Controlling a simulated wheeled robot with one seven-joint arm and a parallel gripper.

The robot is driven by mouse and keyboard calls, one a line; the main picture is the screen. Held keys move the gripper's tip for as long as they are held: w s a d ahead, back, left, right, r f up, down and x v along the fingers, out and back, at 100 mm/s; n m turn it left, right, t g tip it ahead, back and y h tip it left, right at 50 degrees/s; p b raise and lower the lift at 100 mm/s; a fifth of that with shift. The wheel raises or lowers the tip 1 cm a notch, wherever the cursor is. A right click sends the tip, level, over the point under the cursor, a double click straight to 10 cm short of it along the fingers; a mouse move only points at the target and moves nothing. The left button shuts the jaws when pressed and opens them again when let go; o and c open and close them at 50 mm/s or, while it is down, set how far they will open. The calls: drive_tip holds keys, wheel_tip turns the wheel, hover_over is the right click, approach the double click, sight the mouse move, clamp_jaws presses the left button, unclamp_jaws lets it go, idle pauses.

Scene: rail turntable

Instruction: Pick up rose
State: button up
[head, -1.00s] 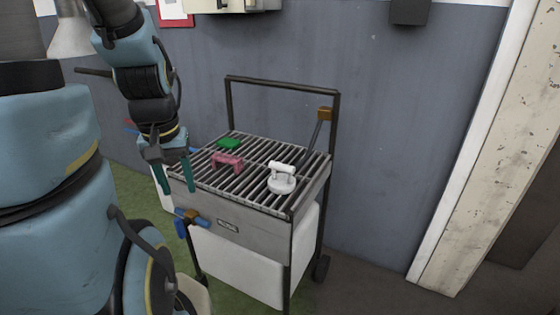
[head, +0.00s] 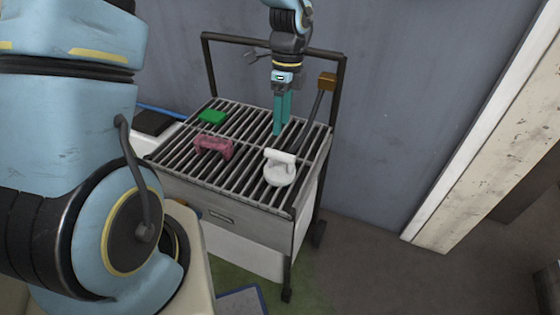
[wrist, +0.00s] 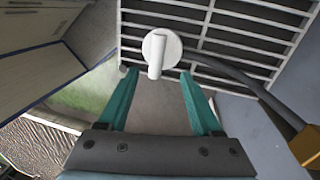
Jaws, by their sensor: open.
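The rose-pink piece (head: 213,148), shaped like a small bridge handle, lies on the slatted rack at its front left in the head view. It is out of the wrist view. A white round piece with a bar handle (head: 279,170) lies on the rack's front right. My gripper (head: 278,133) points down over the back right of the rack, right of the pink piece and behind the white one. In the wrist view my teal fingers (wrist: 158,76) are apart, with the white piece (wrist: 172,46) just beyond the gap. Nothing is held.
The rack tops a cart (head: 222,217) with a dark push frame (head: 207,70). A green block (head: 212,116) lies at its back left. A dark rod with an orange-brown end (head: 327,80) rises at the right. A grey wall stands behind.

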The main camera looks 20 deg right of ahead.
sight(280, 152)
drive_tip(key=shift+m, duration=0.3)
drive_tip(key=f+p, duration=0.1)
drive_tip(key=f, duration=0.2)
drive_tip(key=s+a+f+p, duration=0.1)
drive_tip(key=f, duration=0.2)
drive_tip(key=s+f+p, duration=0.1)
drive_tip(key=f, duration=0.2)
drive_tip(key=shift+s+a+f, duration=0.1)
drive_tip(key=shift+a+f, duration=0.05)
drive_tip(key=shift+f, duration=0.65)
drive_tip(key=shift+c, duration=0.3)
clamp_jaws()
